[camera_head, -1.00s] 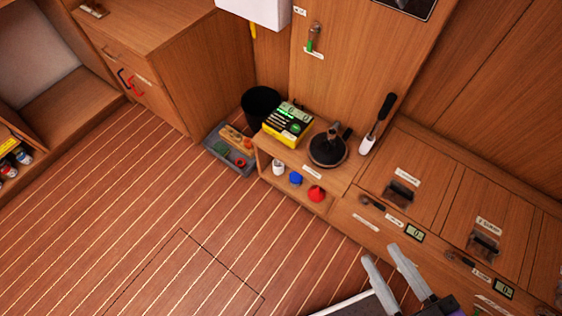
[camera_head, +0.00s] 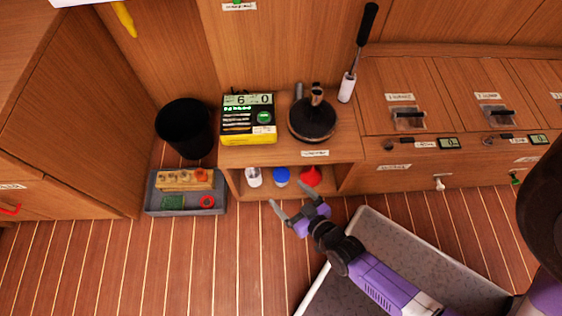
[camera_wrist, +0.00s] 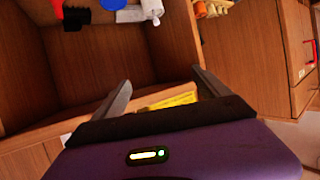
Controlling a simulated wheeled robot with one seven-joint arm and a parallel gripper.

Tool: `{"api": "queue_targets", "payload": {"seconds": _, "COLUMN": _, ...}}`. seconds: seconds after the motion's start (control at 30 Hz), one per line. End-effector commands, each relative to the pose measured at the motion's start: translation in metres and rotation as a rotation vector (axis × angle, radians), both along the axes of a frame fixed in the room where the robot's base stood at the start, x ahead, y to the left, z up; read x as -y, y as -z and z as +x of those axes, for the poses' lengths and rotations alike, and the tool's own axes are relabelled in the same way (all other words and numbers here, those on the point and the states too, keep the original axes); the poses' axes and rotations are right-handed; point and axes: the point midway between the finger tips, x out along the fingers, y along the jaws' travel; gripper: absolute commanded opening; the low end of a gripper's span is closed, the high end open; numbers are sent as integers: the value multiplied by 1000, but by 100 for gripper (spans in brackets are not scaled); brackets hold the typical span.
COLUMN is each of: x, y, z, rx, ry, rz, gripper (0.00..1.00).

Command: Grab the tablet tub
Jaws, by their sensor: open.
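A small white tub (camera_head: 253,177), the likeliest tablet tub, stands in the low open shelf, at the left of a blue item (camera_head: 281,176) and a red funnel-shaped item (camera_head: 310,176). Its label is too small to read. In the wrist view a white container (camera_wrist: 150,10) shows at the top edge, partly cut off, beside a blue item (camera_wrist: 114,3). My gripper (camera_head: 292,208) is open and empty, in front of and below the shelf opening, to the right of the white tub and apart from it. Its fingers (camera_wrist: 160,88) also show in the wrist view.
A grey tray (camera_head: 186,203) with a wooden block stands on the floor left of the shelf. A black bin (camera_head: 187,127) is behind it. A yellow-and-black box (camera_head: 249,120) and a round black-based device (camera_head: 312,118) sit on the shelf top. Floor at front left is clear.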

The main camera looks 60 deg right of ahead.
Motion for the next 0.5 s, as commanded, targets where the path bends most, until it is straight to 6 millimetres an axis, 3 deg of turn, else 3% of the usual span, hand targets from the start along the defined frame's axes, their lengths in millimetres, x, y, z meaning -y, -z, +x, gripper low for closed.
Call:
{"api": "queue_targets", "payload": {"seconds": 0.03, "x": 11, "y": 46, "z": 13, "rx": -5, "ry": 24, "rz": 0, "gripper": 86}}
{"api": "queue_targets", "payload": {"seconds": 0.2, "x": 47, "y": 134, "z": 47, "rx": -31, "ry": 91, "rz": 4, "gripper": 86}}
{"api": "queue_targets", "payload": {"seconds": 0.33, "x": 73, "y": 182, "z": 67, "rx": -50, "ry": 133, "rz": 2, "gripper": 86}}
{"api": "queue_targets", "payload": {"seconds": 0.5, "x": 95, "y": 216, "z": 80, "rx": -68, "ry": 166, "rz": 3, "gripper": 86}}
